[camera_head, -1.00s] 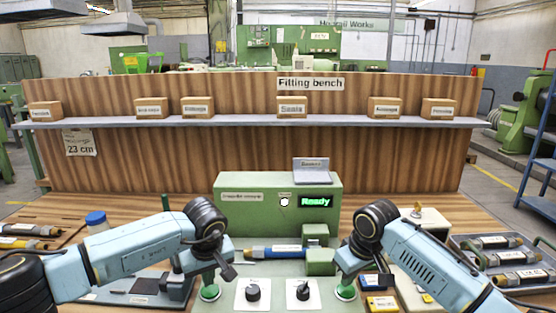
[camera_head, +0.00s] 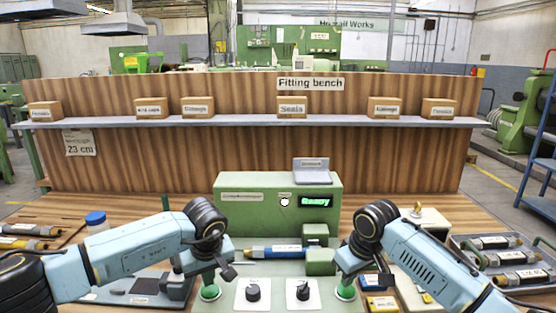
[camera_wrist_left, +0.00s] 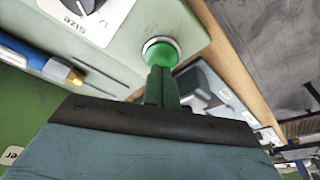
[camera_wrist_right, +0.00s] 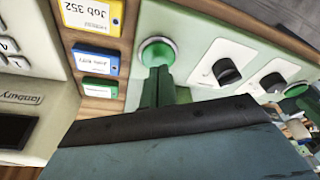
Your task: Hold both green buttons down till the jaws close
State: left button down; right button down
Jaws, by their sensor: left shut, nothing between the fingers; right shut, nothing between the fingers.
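The left green button (camera_head: 210,293) and the right green button (camera_head: 345,293) sit on the front of the pale green machine. My left gripper (camera_head: 208,279) is shut and empty, pointing down at the left button. In the left wrist view its fingertips meet the green cap (camera_wrist_left: 163,54). My right gripper (camera_head: 346,279) is shut and empty, with its tips at the right button's cap (camera_wrist_right: 157,53). I cannot tell how far either button is pressed. The machine's green jaw blocks (camera_head: 320,262) stand by a blue tube (camera_head: 272,252). The display (camera_head: 315,203) reads "Ready".
Two black knobs on white plates (camera_head: 252,293) lie between the buttons. A tray of tubes (camera_head: 510,262) stands further right.

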pick_arm(q)
jog(key=shift+s+x, duration=0.2)
jog(key=shift+x, duration=0.75)
dwell(1.0)
jog(key=shift+d+f, duration=0.1)
jog(key=shift+f, duration=0.05)
pick_arm(e)
jog(key=shift+s+x, duration=0.2)
jog(key=shift+x, duration=0.8)
dwell(0.9)
jog(key=shift+d, duration=0.15)
jog(key=w+a+v, duration=0.1)
jog(key=v, duration=0.6)
jog(key=shift+w+r, duration=0.2)
jog(key=shift+r, duration=0.4)
pick_arm(q)
jog(key=w+a+v, duration=0.1)
jog(key=v, duration=0.7)
jog(key=shift+w+r, duration=0.25)
jog(key=shift+w, duration=0.1)
pick_arm(e)
jog(key=shift+d, duration=0.1)
